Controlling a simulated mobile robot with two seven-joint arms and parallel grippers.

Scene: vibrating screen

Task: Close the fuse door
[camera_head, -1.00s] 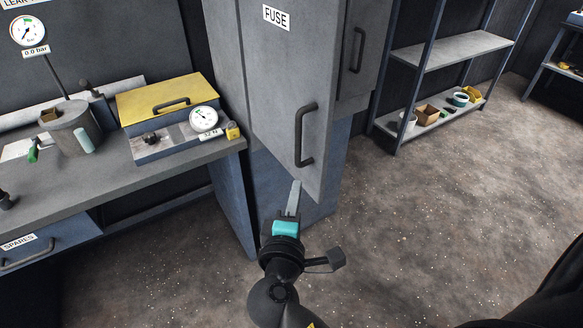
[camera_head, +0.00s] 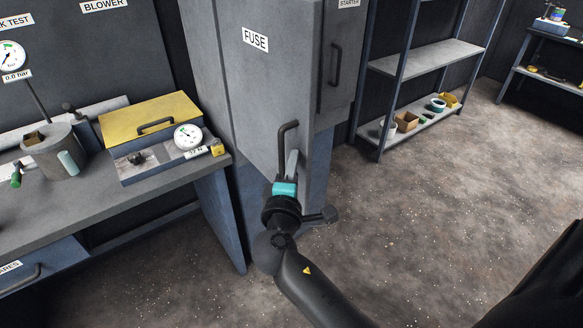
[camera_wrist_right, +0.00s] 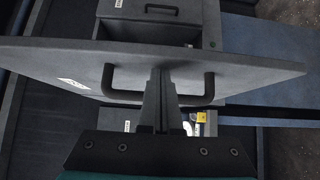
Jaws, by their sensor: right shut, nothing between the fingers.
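The grey fuse door (camera_head: 260,85), labelled FUSE, fronts the tall cabinet in the head view. Its dark bar handle (camera_head: 283,140) is upright near the right edge. In the wrist view the door (camera_wrist_right: 230,70) crosses the picture as a slanted panel, its handle (camera_wrist_right: 107,82) on the near face. How far the door stands open is unclear. My right gripper (camera_head: 292,158) is shut and empty, its fingers at the handle's lower part. In the wrist view its fingertips (camera_wrist_right: 160,78) are between the handle's two ends, close to the door face; contact is unclear. My left gripper is not visible.
A workbench (camera_head: 195,180) with a yellow-lidded box (camera_head: 150,115) and gauges stands left of the cabinet. The STARTER door (camera_head: 340,60) is to the right of the fuse door, then a shelf rack (camera_head: 425,60). The speckled floor (camera_head: 440,200) at right is clear.

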